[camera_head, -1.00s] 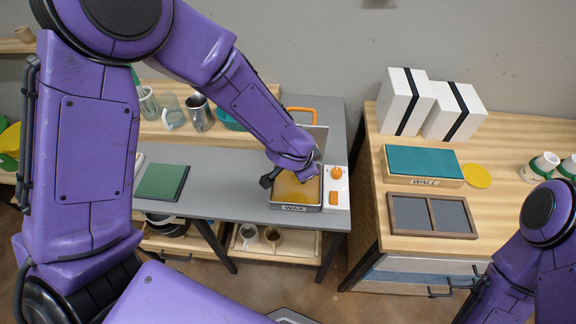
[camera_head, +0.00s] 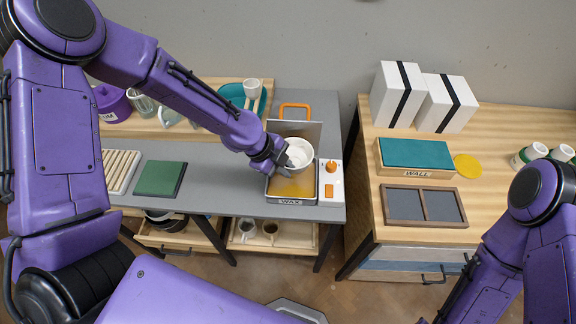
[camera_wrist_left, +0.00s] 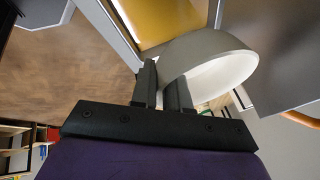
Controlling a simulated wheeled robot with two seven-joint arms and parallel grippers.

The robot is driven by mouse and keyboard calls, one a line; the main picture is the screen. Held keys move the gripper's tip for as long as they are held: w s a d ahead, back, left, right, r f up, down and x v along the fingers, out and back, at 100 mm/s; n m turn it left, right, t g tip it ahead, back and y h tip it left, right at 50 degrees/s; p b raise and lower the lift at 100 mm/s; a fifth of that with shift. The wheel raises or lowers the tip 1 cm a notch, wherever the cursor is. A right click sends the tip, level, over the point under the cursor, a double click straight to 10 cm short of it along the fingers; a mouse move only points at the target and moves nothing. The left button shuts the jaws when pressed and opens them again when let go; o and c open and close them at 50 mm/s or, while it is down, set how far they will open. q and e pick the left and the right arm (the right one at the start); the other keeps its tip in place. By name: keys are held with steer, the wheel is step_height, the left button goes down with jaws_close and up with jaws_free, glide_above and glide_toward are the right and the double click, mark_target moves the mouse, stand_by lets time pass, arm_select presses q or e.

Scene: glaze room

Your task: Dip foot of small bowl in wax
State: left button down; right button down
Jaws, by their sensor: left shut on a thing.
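A small white bowl (camera_head: 298,152) is held by my left gripper (camera_head: 284,160) over the wax pan. In the left wrist view, the bowl (camera_wrist_left: 222,66) sits tilted with its wall between the two dark fingers of the gripper (camera_wrist_left: 161,88). The wax pan, labelled WAX (camera_head: 291,200), holds amber wax (camera_head: 293,186), and the wax (camera_wrist_left: 165,20) also shows in the left wrist view. The bowl appears above the wax; its foot is hidden in the head view. My right arm shows at the lower right, but its gripper is out of view.
A control box with an orange knob (camera_head: 331,166) sits right of the pan, and an orange handle (camera_head: 295,106) stands behind it. A green pad (camera_head: 160,178) lies left on the grey table. The right table holds a WALL box (camera_head: 415,157), a divided tray (camera_head: 424,205) and white boxes (camera_head: 398,95).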

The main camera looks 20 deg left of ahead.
arm_select(q)
steer(key=shift+a+f+b, duration=0.1)
steer(key=shift+f+b, duration=3)
steer(key=shift+f, duration=0.75)
steer(key=shift+f+b, duration=0.7)
steer(key=shift+f, duration=0.15)
steer(key=shift+r+p, duration=1.35)
steer(key=shift+r, duration=0.2)
step_height(320, 180, up, 7)
steer(key=p, duration=0.6)
steer(key=shift+r, duration=0.1)
steer(key=shift+f, duration=0.2)
